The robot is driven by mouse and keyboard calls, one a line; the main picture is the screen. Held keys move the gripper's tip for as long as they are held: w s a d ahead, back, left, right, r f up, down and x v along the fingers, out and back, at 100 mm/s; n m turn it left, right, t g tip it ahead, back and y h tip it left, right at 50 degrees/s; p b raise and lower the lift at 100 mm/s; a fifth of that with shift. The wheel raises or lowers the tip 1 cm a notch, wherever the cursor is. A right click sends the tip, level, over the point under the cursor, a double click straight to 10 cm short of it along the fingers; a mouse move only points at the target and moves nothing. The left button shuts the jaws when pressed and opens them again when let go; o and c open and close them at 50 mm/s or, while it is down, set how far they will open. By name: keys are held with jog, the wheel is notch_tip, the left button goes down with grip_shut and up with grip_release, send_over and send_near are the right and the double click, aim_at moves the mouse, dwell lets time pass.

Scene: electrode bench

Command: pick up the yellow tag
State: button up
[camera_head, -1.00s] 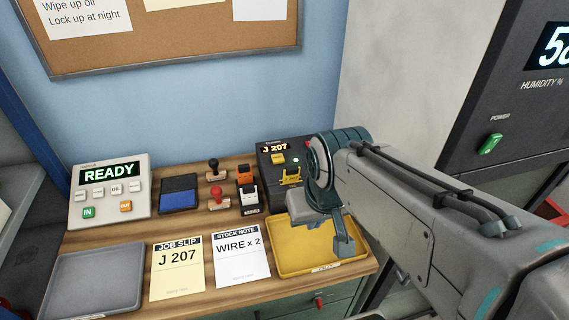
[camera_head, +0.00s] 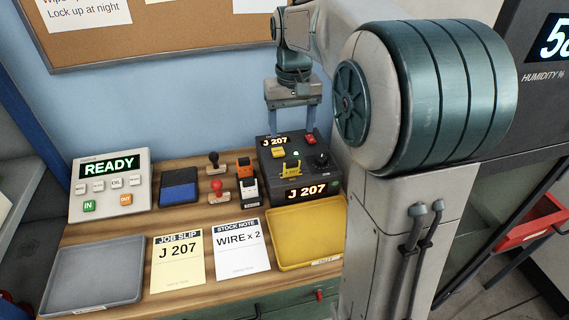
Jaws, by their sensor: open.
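A black device (camera_head: 268,178) with lit "J 207" displays stands at the back right of the bench. A small yellow piece (camera_head: 291,171), which looks like the yellow tag, is on its front, between the upper and lower displays. My gripper (camera_head: 292,128) is above the back of the device, pointing down. Its two fingers are apart with nothing between them. The fingertips are above and behind the yellow piece, and I see no contact with it.
A yellow tray (camera_head: 337,238) lies in front of the device, partly hidden by my arm. Stamps (camera_head: 219,194) and a blue ink pad (camera_head: 179,196) stand to its left. A job slip (camera_head: 177,284), a stock note (camera_head: 242,268) and a grey tray (camera_head: 92,304) lie along the front.

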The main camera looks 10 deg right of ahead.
aim_at(291, 161)
jog(key=f, duration=0.8)
jog(key=shift+w+f, duration=0.25)
jog(key=shift+f, duration=0.05)
jog(key=shift+w+d+f+p, duration=0.1)
jog(key=shift+f+p, duration=0.35)
jog(key=shift+f, duration=0.85)
jog(key=shift+w+d+f+p, duration=0.1)
jog(key=shift+f+p, duration=0.3)
jog(key=shift+f, duration=0.9)
jog(key=c, duration=1.1)
jog(key=shift+r, duration=0.15)
jog(key=shift+r+p, duration=0.6)
jog(key=shift+r, duration=0.05)
notch_tip(291, 161, up, 3)
jog(key=shift+s+d+r+p, duration=0.1)
jog(key=shift+d+r+p, duration=0.05)
jog(key=shift+p, duration=0.95)
jog(key=s+d+r+p, duration=0.1)
jog(key=s+d+r, duration=0.1)
jog(key=d, duration=0.1)
jog(key=s+d+r, duration=0.2)
jog(key=d, duration=0.1)
jog(key=s+d+r+p, duration=0.1)
jog(key=s+d+r, duration=0.1)
jog(key=d, duration=0.1)
jog(key=shift+d+p, duration=0.2)
jog(key=shift+p, duration=0.1)
